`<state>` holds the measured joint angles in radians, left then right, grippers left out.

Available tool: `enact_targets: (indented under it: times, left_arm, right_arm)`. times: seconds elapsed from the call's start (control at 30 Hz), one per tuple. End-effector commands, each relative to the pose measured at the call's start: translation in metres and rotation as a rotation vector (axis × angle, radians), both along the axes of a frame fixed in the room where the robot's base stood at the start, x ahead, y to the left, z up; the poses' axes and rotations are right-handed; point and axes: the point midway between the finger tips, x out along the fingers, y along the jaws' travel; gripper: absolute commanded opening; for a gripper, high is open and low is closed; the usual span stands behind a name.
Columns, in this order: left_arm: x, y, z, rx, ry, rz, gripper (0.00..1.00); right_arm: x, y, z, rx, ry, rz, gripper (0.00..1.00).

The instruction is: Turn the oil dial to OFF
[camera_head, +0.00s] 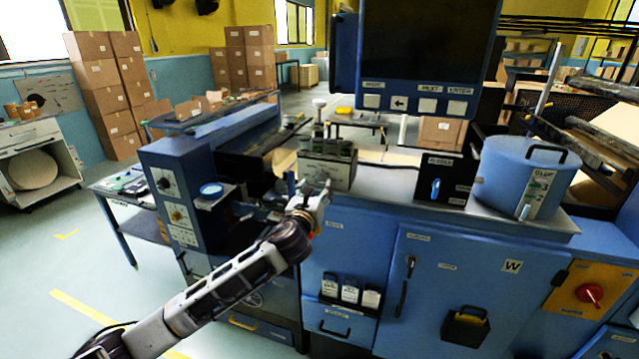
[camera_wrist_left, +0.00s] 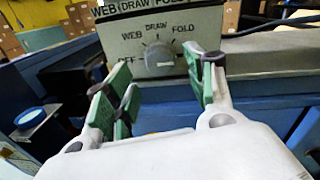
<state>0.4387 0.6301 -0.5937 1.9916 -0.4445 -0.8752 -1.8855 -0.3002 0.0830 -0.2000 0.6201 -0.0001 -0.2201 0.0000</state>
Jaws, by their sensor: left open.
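A grey-beige box (camera_head: 327,168) stands on the machine's bench in the head view; its front shows in the wrist view (camera_wrist_left: 112,32). On that front is a round grey dial (camera_wrist_left: 158,58), with OFF, WEB, DRAW and FOLD printed around it. Where its pointer stands I cannot tell surely. My left gripper (camera_head: 309,190) is in front of the box. In the left wrist view the left gripper (camera_wrist_left: 158,85) is open, its green-padded fingers spread to either side of the dial, apart from it. My right gripper is not in view.
A blue pot (camera_head: 512,180) stands on the bench to the right, beside a black panel (camera_head: 444,180). A screen with buttons (camera_head: 428,55) hangs above. A blue control cabinet (camera_head: 178,205) stands left of my arm. A red knob (camera_head: 590,295) is at the lower right.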

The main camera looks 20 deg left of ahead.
Motion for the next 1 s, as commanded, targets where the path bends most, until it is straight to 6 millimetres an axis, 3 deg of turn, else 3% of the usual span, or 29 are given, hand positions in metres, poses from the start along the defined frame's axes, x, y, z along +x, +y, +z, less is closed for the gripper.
enact_targets:
  times: [0.4, 0.9, 1.0]
  left_arm:
    - [0.034, 0.001, 0.001, -0.001, 0.0, 0.0, 0.55]
    - [0.04, 0.001, 0.0, 0.0, 0.0, -0.001, 0.55]
    - [0.04, 0.002, 0.0, 0.0, 0.0, -0.001, 0.43]
  right_arm:
    - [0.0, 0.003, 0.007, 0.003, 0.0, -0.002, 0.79]
    - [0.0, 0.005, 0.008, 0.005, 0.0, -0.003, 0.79]
    - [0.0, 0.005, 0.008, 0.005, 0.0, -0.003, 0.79]
